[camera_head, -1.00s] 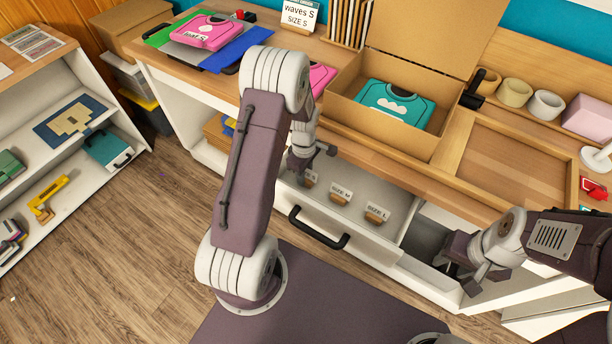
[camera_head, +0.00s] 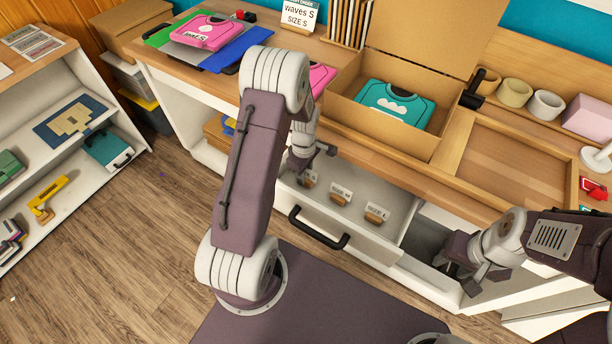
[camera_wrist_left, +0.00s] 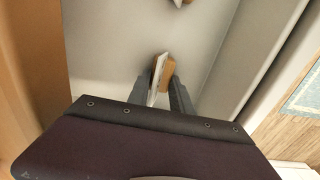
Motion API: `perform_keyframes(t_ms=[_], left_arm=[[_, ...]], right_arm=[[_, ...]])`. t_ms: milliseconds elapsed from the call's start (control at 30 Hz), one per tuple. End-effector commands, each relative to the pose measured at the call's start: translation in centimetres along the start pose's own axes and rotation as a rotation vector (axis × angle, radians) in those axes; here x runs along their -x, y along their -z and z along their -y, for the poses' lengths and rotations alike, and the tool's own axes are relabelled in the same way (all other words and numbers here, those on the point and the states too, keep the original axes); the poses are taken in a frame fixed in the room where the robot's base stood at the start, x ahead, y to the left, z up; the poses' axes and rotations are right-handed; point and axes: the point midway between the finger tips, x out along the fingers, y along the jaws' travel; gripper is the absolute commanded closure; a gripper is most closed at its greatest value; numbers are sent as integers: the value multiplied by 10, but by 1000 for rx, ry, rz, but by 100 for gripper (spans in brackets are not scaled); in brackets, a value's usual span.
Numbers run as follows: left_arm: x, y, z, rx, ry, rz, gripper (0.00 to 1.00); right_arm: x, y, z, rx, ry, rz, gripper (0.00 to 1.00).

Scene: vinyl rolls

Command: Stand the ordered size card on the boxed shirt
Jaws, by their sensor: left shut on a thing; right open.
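My left gripper (camera_head: 318,163) reaches down into the open drawer and is shut on the size card nearest it, a white card on a wooden foot (camera_wrist_left: 164,77). In the head view this leftmost card (camera_head: 309,178) is partly hidden by the gripper, and its letter is unclear. The size M card (camera_head: 341,192) and size L card (camera_head: 377,213) stand to its right. The boxed shirt (camera_head: 397,104), teal with a white wave mark, lies in an open cardboard box. The order sign (camera_head: 300,16) reads waves S, size S. My right gripper (camera_head: 466,268) is open and empty at the drawer's right.
The cardboard box (camera_head: 395,140) stands on the counter with its lid raised. An empty wooden tray (camera_head: 520,160) is right of it. Pink shirt packs (camera_head: 203,32) lie at left on the counter. The drawer's black handle (camera_head: 318,232) faces the floor side.

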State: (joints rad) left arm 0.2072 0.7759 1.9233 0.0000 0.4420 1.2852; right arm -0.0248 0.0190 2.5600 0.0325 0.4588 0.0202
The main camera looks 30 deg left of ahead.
Motion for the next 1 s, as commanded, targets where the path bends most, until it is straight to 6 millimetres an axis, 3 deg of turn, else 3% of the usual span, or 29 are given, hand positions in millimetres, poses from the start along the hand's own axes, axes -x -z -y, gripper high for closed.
perform_keyframes(t_ms=[567, 1000], left_arm=[[0, 0, 1, 0, 2, 1, 100], [26, 0, 0, 0, 1, 0, 100]], right_arm=[[0, 0, 0, 0, 0, 0, 59], [24, 2, 0, 0, 0, 0, 59]])
